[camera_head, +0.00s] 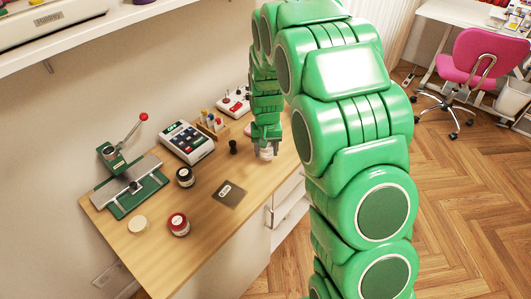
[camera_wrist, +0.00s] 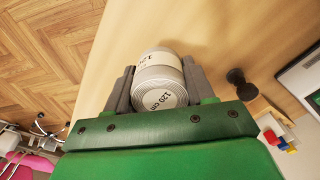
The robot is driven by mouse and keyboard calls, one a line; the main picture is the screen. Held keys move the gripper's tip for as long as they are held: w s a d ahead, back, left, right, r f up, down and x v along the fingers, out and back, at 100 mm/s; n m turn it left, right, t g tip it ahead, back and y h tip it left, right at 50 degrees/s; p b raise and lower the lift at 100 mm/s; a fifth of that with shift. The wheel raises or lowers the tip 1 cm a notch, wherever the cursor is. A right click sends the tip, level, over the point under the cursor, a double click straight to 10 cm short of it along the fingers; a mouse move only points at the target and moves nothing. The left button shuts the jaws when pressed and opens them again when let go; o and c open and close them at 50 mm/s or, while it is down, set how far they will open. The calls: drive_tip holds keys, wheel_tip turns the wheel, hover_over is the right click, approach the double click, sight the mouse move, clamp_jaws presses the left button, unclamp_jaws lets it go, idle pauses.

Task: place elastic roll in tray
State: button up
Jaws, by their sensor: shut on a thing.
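The elastic roll (camera_wrist: 160,93), a white roll marked "120 cm", sits between the two grey fingers of my gripper (camera_wrist: 158,82) in the wrist view. My gripper is shut on it. In the head view my gripper (camera_head: 267,146) points down over the right part of the wooden table, with the white roll (camera_head: 266,154) showing small beneath the fingers. I cannot tell whether the roll touches the table. No clear tray shows; a flat dark square (camera_head: 229,194) with a pale label lies on the table, and I cannot tell if it is a tray.
The wooden table (camera_head: 205,215) holds a green press (camera_head: 130,180) with a red-knobbed lever, a calculator-like device (camera_head: 188,141), a dark spool (camera_head: 185,177), a red-topped jar (camera_head: 178,224), a pale disc (camera_head: 138,224) and a small black stand (camera_head: 233,147). The front right of the table is clear.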

drive_tip(key=s+d+r, duration=0.2)
drive_tip(key=s+r, duration=0.7)
drive_tip(key=s, duration=0.4)
drive_tip(key=w, duration=1.7)
drive_tip(key=w+f, duration=0.2)
drive_tip(key=w, duration=0.2)
drive_tip(key=w+a+f, duration=0.1)
drive_tip(key=w+f, duration=0.2)
drive_tip(key=w, duration=0.1)
drive_tip(key=w+a+f, duration=0.1)
drive_tip(key=w+f, duration=0.1)
drive_tip(key=w, duration=0.2)
drive_tip(key=shift+w+f, duration=0.1)
drive_tip(key=shift+f, duration=0.25)
drive_tip(key=shift+w+f, duration=0.85)
drive_tip(key=shift+f, duration=1.65)
drive_tip(key=shift+f, duration=0.15)
